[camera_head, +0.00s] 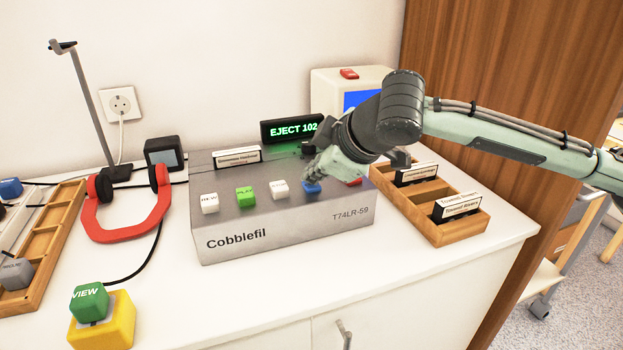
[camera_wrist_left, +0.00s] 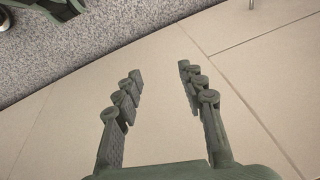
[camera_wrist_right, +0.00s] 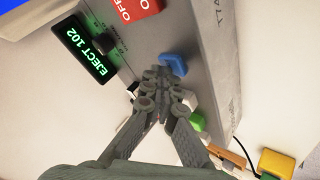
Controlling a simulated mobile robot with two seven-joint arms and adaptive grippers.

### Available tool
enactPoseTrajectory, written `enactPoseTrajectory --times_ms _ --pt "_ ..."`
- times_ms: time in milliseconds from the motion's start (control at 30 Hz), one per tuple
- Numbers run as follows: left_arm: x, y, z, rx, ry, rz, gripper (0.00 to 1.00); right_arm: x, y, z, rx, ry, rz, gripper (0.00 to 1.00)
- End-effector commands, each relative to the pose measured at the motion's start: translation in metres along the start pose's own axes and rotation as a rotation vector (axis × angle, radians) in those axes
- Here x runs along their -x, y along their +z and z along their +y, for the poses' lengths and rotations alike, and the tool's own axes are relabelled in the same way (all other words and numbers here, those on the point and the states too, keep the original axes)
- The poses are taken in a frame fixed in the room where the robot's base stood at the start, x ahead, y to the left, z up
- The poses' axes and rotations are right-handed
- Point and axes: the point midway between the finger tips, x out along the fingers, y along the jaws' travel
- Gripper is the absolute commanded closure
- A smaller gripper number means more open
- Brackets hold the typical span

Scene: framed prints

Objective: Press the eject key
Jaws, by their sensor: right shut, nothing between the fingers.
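The grey Cobblefil deck (camera_head: 285,225) sits on the white cabinet top with a row of coloured keys. Its blue key (camera_head: 311,187) is partly hidden by my right gripper (camera_head: 314,175), and its label cannot be read. The lit display (camera_head: 291,129) behind the deck reads "EJECT 102". In the right wrist view, my right gripper (camera_wrist_right: 164,76) is shut and empty, its fingertips at the edge of the blue key (camera_wrist_right: 174,62); I cannot tell whether they touch.
White, green and pale keys stand left of the blue one; a red key (camera_wrist_right: 135,8) lies beyond it. Red headphones (camera_head: 125,233) and a green key on a yellow block (camera_head: 103,325) are at the left.

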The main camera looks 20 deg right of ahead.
Motion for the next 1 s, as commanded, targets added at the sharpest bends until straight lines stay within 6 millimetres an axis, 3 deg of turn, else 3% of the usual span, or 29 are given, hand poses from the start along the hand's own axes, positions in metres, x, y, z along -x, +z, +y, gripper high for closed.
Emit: enactPoseTrajectory --times_ms 500,1000 --pt "0.000 -0.002 -0.002 -0.001 -0.003 0.002 0.60 -0.001 0.002 -0.001 0.000 -0.001 -0.003 1.00" --pt "0.027 -0.007 -0.004 0.000 0.000 0.000 0.60 0.016 -0.011 0.012 0.000 -0.001 -0.002 1.00"
